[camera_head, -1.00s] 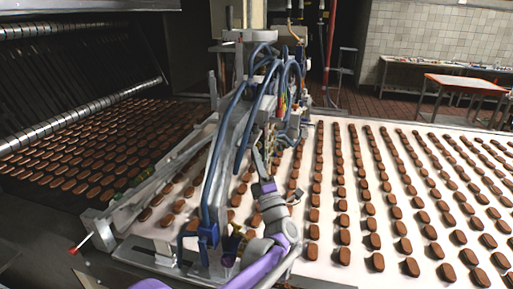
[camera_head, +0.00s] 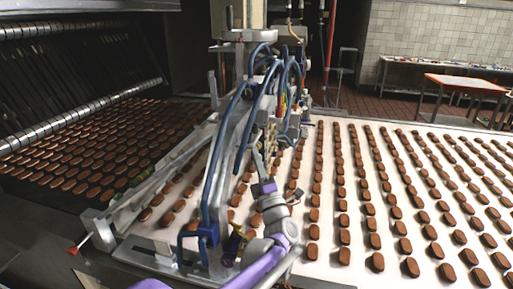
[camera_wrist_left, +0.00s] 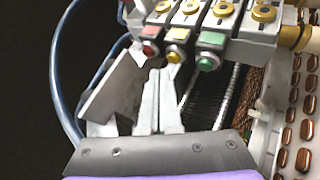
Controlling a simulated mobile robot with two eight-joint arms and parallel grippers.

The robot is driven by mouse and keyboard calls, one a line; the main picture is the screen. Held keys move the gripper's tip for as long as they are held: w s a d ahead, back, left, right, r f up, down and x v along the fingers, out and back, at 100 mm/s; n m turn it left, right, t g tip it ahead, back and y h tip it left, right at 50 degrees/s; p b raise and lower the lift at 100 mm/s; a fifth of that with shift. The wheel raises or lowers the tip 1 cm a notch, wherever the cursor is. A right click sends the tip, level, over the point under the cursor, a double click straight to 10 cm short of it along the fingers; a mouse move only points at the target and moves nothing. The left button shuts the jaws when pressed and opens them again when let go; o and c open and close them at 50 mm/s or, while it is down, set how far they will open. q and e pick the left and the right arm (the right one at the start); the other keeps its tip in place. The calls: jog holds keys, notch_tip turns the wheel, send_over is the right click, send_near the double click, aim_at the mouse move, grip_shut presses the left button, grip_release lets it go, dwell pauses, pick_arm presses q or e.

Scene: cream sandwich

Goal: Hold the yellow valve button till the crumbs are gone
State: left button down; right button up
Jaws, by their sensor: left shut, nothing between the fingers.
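The yellow button (camera_wrist_left: 175,54) is the middle one of three coloured buttons on the valve block in the left wrist view. My left gripper (camera_wrist_left: 162,71) is shut and empty, with its fingertips just below the yellow button. I cannot tell whether they touch it. In the head view my left gripper (camera_head: 259,158) reaches up against the hose-covered machine (camera_head: 215,190), and the button is too small to make out there. I cannot make out any crumbs. My right gripper is out of view.
A red button (camera_wrist_left: 150,50) and a green button (camera_wrist_left: 207,63) flank the yellow one closely. Blue hoses (camera_head: 213,170) loop around the machine. Rows of brown biscuits lie on the white belt (camera_head: 330,270).

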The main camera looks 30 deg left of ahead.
pick_arm(q)
jog(key=shift+w, duration=0.15)
jog(key=shift+w+a, duration=0.15)
jog(key=shift+w, duration=0.15)
jog(key=shift+w+a, duration=0.1)
jog(key=shift+w, duration=0.35)
dwell(0.9)
jog(key=shift+s, duration=0.1)
dwell(1.6)
jog(key=shift+s+d, duration=0.25)
jog(key=shift+s, duration=0.55)
jog(key=s, duration=0.2)
jog(key=s+d, duration=0.1)
jog(key=s, duration=0.1)
jog(key=shift+s, duration=0.4)
